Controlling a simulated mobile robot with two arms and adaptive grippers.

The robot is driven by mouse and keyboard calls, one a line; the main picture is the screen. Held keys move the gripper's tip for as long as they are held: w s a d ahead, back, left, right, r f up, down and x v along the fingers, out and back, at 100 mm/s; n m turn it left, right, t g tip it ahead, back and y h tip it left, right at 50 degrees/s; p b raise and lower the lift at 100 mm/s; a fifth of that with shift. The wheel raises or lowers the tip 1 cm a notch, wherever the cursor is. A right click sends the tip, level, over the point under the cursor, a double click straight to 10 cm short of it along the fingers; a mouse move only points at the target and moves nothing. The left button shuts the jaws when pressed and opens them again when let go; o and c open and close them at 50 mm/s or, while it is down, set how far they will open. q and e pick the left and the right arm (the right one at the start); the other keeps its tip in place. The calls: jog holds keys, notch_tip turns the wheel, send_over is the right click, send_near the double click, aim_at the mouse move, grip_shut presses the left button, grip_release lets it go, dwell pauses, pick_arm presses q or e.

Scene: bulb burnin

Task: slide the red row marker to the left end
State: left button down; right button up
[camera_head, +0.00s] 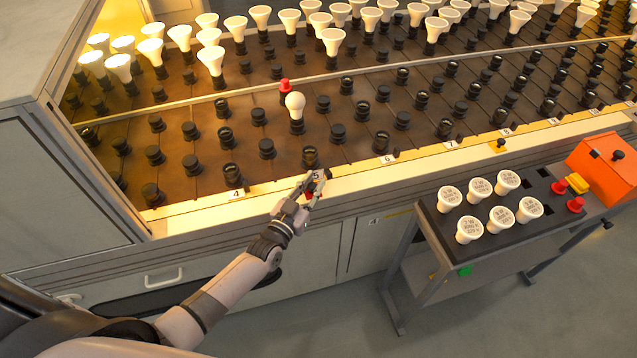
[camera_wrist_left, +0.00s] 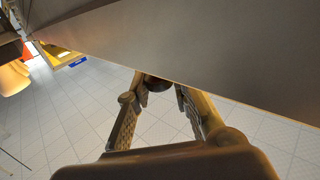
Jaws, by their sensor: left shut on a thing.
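The red row marker (camera_head: 309,195) shows as a small red patch at my left gripper, on the front rail (camera_head: 350,167) of the rack, between labels 4 and 6. My left gripper (camera_head: 316,184) reaches in from the lower left and is shut on it, covering most of it. In the left wrist view, the two fingers (camera_wrist_left: 165,88) close around a dark rounded piece (camera_wrist_left: 158,84) just below the rail's edge; its colour is not clear there. The left end of the rail (camera_head: 160,210) is bare. My right gripper is not in view.
A white bulb (camera_head: 295,102) stands in a socket near a red cap (camera_head: 285,85). Several lit bulbs fill the back rows. A cart (camera_head: 435,212) with several bulbs stands at the right. A grey cabinet wall (camera_head: 60,185) bounds the left.

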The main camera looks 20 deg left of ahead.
aim_at(188, 223)
pick_arm(q)
jog(key=s+a, duration=0.6)
jog(key=a, duration=0.3)
jog(key=s+a, duration=0.6)
jog(key=a, duration=0.3)
jog(key=s+a, duration=0.6)
jog(key=a, duration=0.3)
jog(key=shift+s+p, duration=0.1)
jog(key=shift+p, duration=0.25)
jog(key=c, duration=1.8)
grip_release()
jog(key=shift+s+a, duration=0.1)
jog(key=shift+s, duration=0.05)
jog(key=shift+o, duration=0.2)
jog(key=s+a, duration=0.2)
jog(key=s, duration=1)
jog(key=shift+a, duration=0.15)
jog(key=shift+w, duration=0.1)
